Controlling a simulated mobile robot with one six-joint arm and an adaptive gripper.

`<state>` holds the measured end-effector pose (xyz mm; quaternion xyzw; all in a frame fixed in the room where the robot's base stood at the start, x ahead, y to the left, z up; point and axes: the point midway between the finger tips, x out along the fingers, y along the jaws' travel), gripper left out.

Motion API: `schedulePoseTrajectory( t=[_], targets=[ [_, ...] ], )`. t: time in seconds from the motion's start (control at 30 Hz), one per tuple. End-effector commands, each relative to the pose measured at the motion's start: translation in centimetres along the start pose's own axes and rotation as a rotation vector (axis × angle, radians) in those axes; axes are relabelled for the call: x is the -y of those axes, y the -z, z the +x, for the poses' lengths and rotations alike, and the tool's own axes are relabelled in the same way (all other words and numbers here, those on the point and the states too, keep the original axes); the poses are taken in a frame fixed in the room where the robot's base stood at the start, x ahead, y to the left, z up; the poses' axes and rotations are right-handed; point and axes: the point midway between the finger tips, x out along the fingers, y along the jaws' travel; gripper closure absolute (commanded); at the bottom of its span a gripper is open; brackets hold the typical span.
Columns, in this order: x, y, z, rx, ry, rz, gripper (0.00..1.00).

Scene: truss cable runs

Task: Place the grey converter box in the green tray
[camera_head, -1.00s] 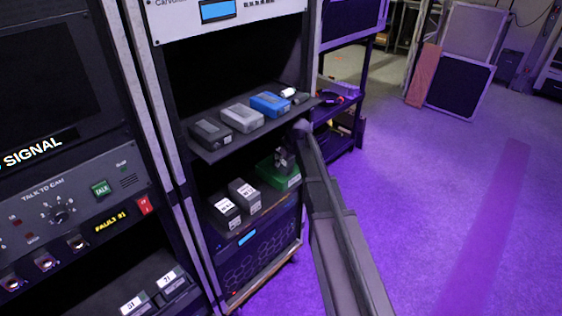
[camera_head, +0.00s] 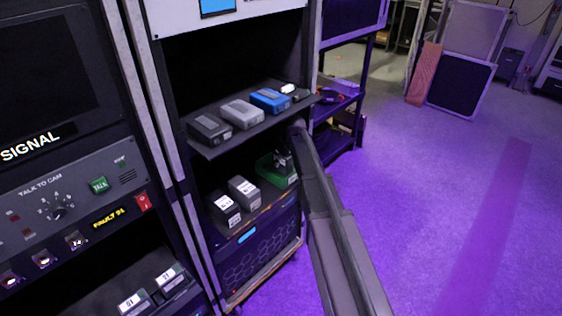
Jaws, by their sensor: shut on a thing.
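The green tray (camera_head: 267,175) sits at the right end of the lower shelf in the open rack. My gripper (camera_head: 282,163) reaches in from the right and is low over the tray, its fingers at or inside the tray's rim. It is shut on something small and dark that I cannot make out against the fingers. A grey box (camera_head: 241,113) lies on the upper shelf between a dark box (camera_head: 209,129) and a blue box (camera_head: 270,101). Two more grey boxes with white labels (camera_head: 225,208) (camera_head: 244,191) stand on the lower shelf, left of the tray.
The upper shelf (camera_head: 222,146) overhangs the tray, and the rack's right post (camera_head: 312,60) is close to my arm. A small white item (camera_head: 288,89) lies at the upper shelf's right end. A purple-lit cart (camera_head: 340,105) stands behind. The floor at right is clear.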

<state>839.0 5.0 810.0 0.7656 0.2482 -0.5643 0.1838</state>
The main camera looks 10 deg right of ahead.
Motion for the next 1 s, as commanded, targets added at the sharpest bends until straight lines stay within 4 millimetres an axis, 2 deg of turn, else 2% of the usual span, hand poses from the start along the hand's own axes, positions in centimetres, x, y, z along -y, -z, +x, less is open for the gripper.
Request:
schedulePoseTrajectory(
  t=[0.03, 0.1, 0.13, 0.67, 1.0],
  targets=[
    [0.0, 0.0, 0.1, 0.0, 0.0, 0.0, 0.39],
    [0.0, 0.0, 0.0, 0.0, 0.0, 0.0, 0.19],
    [0.0, 0.0, 0.0, 0.0, 0.0, 0.0, 0.14],
    [0.0, 0.0, -0.2, 0.0, 0.0, 0.001, 0.14],
    [0.0, 0.1, -2.1, 0.0, 0.0, 0.001, 0.14]
  ],
)
